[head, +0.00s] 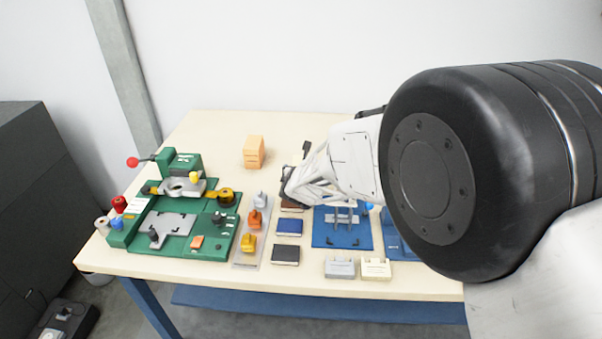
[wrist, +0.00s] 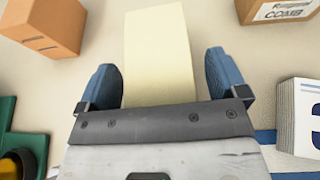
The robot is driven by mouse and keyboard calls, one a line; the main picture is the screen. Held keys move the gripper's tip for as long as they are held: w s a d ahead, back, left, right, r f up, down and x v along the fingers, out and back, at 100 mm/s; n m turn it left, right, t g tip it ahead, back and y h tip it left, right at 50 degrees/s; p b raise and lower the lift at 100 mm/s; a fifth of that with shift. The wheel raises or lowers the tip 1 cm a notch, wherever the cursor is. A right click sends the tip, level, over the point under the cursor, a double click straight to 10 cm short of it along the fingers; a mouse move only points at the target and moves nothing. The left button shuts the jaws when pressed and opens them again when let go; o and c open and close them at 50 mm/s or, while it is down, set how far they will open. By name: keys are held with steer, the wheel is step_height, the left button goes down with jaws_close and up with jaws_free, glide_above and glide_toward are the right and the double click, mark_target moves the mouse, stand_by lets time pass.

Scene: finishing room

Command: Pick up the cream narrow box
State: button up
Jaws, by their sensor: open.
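The cream narrow box (wrist: 156,45) shows in the wrist view as a plain, pale yellow block running up from my gripper's palm to the top edge. My gripper (wrist: 160,62) is open, with one blue finger on each side of the box. Gaps show between the box and both fingers, wider on the right. The box's near end is hidden by the palm. In the head view my gripper (head: 290,187) is over the table, right of the orange box; its fingertips are unclear there, and I cannot make out the narrow box, probably behind my arm.
An orange box (wrist: 45,22) stands left of the cream box, also in the head view (head: 253,152). A cardboard box with printing (wrist: 275,10) is to its right. A green fixture (head: 180,222), small coloured parts, dark booklets (head: 286,254) and a blue board (head: 330,239) occupy the table front.

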steer(key=c, duration=1.1)
steer(key=shift+r, duration=0.2)
steer(key=shift+r, duration=1.45)
steer(key=shift+s+r, duration=0.2)
steer(key=shift+s, duration=0.05)
steer(key=s+d, duration=0.1)
steer(key=s, duration=0.4)
steer(key=s+d+r, duration=0.1)
steer(key=s+d, duration=0.1)
steer(key=s, duration=0.3)
steer(key=s+d, duration=0.1)
steer(key=s, duration=0.3)
steer(key=shift+s+d+r, duration=0.15)
steer(key=shift+s+d, duration=0.25)
